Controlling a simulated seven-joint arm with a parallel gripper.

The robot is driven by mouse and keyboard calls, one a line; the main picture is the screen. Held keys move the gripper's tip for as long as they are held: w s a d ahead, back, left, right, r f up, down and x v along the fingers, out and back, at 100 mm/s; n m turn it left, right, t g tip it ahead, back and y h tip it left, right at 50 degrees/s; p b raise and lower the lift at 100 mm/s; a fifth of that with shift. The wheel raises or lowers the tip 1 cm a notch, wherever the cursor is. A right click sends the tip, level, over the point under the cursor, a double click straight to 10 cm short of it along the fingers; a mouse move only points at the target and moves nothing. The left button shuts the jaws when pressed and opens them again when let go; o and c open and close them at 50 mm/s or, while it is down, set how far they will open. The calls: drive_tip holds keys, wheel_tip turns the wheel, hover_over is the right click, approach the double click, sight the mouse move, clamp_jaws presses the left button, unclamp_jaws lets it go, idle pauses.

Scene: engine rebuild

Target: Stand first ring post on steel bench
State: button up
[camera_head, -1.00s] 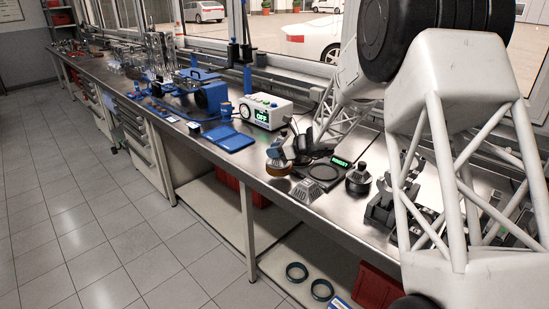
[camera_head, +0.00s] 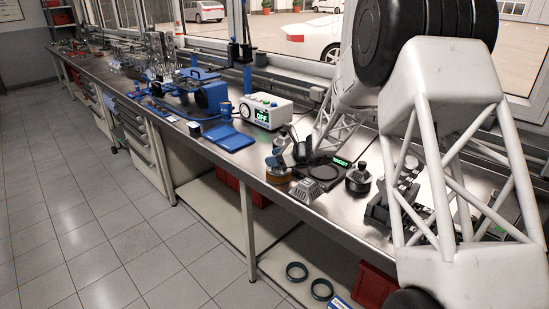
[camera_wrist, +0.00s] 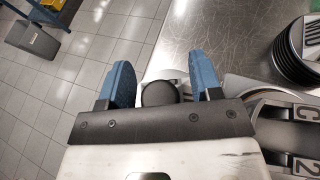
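My gripper (camera_wrist: 160,88) points down over the bench's front edge, with its two blue fingers apart. Between them in the wrist view is a dark, round-topped part (camera_wrist: 160,94), with a gap showing on each side of it. I cannot tell whether this is the first ring post. In the head view my gripper (camera_head: 276,151) is above a short round part with a brass-brown base (camera_head: 278,175) at the bench's front edge. The steel bench (camera_head: 322,226) also shows in the wrist view (camera_wrist: 225,35).
A grey sloped block (camera_head: 300,195) stands near the edge. A dark ring (camera_head: 323,172) and a black knobbed part (camera_head: 358,179) are to its right. A stack of black rings (camera_wrist: 296,55) is close right in the wrist view. Bare bench lies beyond the fingers.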

drive_tip(key=shift+r, duration=0.15)
drive_tip(key=shift+d+r, duration=0.1)
drive_tip(key=shift+d, duration=0.05)
drive_tip(key=v, duration=1.1)
drive_tip(key=shift+s+d, duration=0.2)
drive_tip(key=shift+s, duration=0.05)
drive_tip(key=shift+r, duration=0.1)
drive_tip(key=shift+s+r, duration=0.1)
idle(0.4)
drive_tip(key=s+r+n+g+h, duration=0.1)
drive_tip(key=s+r+n+h, duration=0.2)
drive_tip(key=s, duration=0.5)
drive_tip(key=s+r+n+g, duration=0.1)
drive_tip(key=s+r+n, duration=0.25)
drive_tip(key=s, duration=0.55)
drive_tip(key=s+r+n+g+h, duration=0.1)
drive_tip(key=s+r+n+h, duration=0.2)
drive_tip(key=s, duration=0.5)
drive_tip(key=s+d+n+h, duration=0.3)
drive_tip(key=s+n, duration=0.3)
drive_tip(key=s, duration=0.8)
drive_tip(key=s+d+n+h, duration=0.3)
drive_tip(key=s+n, duration=0.3)
drive_tip(key=s, duration=0.7)
drive_tip(key=shift+s+d+r+n+t+h, duration=0.2)
drive_tip(key=shift+s+d+n+t+h, duration=0.15)
drive_tip(key=shift+d, duration=0.25)
